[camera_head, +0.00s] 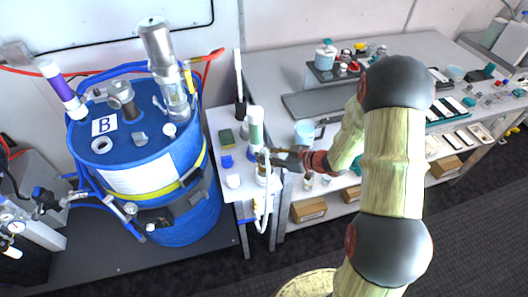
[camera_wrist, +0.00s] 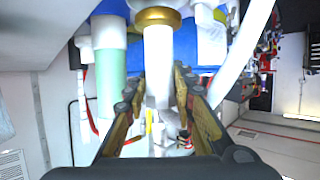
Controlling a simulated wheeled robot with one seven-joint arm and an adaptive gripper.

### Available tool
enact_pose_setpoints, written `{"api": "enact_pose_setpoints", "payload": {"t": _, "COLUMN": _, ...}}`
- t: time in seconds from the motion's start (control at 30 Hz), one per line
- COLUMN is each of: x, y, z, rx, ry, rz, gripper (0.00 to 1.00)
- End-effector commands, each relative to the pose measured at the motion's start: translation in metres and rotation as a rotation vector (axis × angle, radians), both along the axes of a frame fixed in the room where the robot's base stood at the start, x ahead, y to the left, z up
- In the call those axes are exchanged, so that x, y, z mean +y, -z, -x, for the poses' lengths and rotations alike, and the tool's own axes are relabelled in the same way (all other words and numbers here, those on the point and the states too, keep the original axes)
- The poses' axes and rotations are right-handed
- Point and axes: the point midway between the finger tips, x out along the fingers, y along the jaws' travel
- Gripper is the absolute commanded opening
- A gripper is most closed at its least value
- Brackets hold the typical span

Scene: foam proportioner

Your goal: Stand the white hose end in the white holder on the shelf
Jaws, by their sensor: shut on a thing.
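My gripper (camera_head: 264,160) is at the front right of the small white shelf (camera_head: 217,122). In the wrist view, my gripper (camera_wrist: 160,85) has its two fingers closed on either side of the white hose end (camera_wrist: 158,62), which has a brass collar (camera_wrist: 158,16). The white hose (camera_head: 268,210) hangs in a loop below the shelf's edge. A pale green and white cylinder (camera_head: 256,132) stands upright just behind my gripper; it also shows left of the fingers in the wrist view (camera_wrist: 110,75). I cannot tell which white part is the holder; whether the hose end touches it is hidden.
A blue drum (camera_head: 150,165) marked B stands left of the shelf. A crowded grey bench (camera_head: 290,75) stands right.

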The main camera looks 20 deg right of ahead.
Motion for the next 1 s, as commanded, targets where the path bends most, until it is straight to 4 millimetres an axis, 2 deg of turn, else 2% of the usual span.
{"api": "enact_pose_setpoints", "payload": {"t": 0.53, "x": 0.000, "y": 0.050, "z": 0.000, "rx": -0.002, "ry": 0.001, "rz": 0.000, "gripper": 0.00}}
{"api": "enact_pose_setpoints", "payload": {"t": 1.0, "x": 0.000, "y": 0.053, "z": 0.000, "rx": -0.002, "ry": 0.001, "rz": 0.000, "gripper": 0.00}}
